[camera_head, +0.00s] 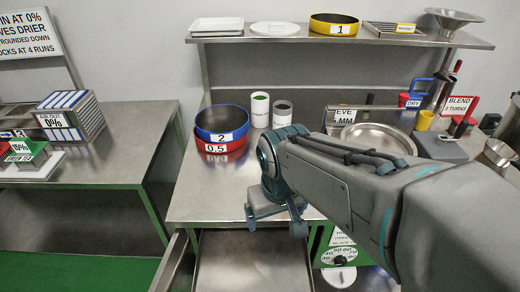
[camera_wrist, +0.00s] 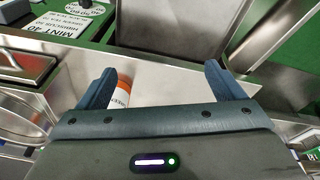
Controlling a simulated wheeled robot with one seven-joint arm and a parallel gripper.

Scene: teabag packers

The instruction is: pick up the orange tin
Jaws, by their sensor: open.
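An orange and white tin (camera_wrist: 122,92) shows in the wrist view, beside the inner side of the left finger and partly hidden by my gripper's body. My gripper (camera_wrist: 160,82) is open, with its fingers spread wide and a bare pale surface between them. In the head view my gripper (camera_head: 275,215) hangs over the front edge of the middle bench. I cannot make out the orange tin in the head view; my arm covers part of the bench.
A green-marked tin (camera_head: 260,112) and a grey-marked tin (camera_head: 282,116) stand at the bench's back, right of the stacked blue sieve (camera_head: 221,122) and red sieve (camera_head: 221,147). A round metal pan (camera_head: 375,138) lies farther right. An open drawer (camera_head: 250,265) extends below the gripper.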

